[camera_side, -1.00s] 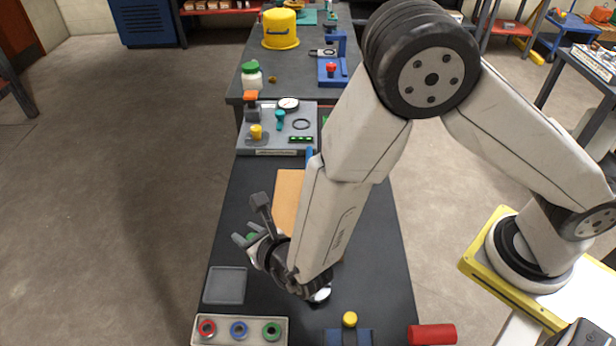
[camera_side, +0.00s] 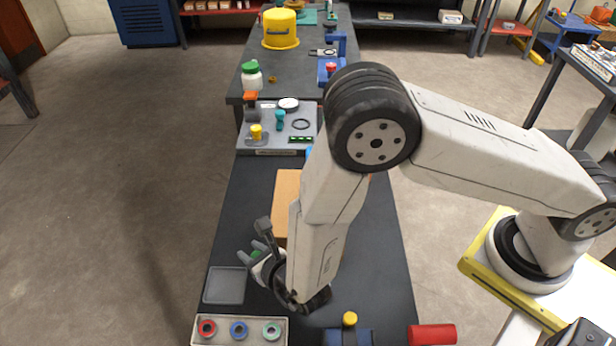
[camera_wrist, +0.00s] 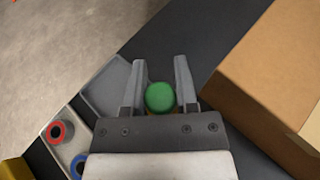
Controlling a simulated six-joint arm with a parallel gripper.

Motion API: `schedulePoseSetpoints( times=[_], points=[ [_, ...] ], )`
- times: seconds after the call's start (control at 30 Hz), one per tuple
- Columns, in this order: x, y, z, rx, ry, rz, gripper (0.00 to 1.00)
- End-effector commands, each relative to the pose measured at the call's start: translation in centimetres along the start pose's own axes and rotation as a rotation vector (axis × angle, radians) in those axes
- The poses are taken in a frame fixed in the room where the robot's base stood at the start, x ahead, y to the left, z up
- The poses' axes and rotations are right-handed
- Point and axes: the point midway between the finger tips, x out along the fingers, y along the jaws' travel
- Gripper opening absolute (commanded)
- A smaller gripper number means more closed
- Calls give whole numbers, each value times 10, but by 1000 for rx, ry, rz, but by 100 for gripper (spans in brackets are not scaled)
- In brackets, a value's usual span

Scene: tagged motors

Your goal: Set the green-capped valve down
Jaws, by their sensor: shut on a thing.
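The green-capped valve (camera_wrist: 160,97) shows in the wrist view as a rounded green cap between my two fingers. My gripper (camera_wrist: 160,85) is shut on it. In the side view my gripper (camera_side: 258,250) is low over the near part of the dark bench, and a bit of the green cap (camera_side: 256,254) shows between the fingers. The valve's body is hidden, and I cannot tell whether it touches the bench. A shallow grey tray (camera_side: 225,286) lies just to the left of my gripper in the side view; its corner shows in the wrist view (camera_wrist: 104,88).
A brown cardboard box (camera_side: 286,205) stands close behind my gripper, and to its right in the wrist view (camera_wrist: 268,75). A holder (camera_side: 287,320) with red, blue and green rings lies at the near edge. A red cylinder (camera_side: 432,334) and yellow-topped blue part (camera_side: 349,320) are at the near right.

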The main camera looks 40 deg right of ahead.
Motion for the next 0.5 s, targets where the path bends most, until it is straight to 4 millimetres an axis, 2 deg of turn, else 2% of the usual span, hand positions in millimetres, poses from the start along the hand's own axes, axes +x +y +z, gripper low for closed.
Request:
schedulePoseSetpoints(
  times=[0.3,0.5],
  points=[
    [11,0,-27,-1,0,0,0],
    [13,0,-30,1,-1,1,0]
  ],
)
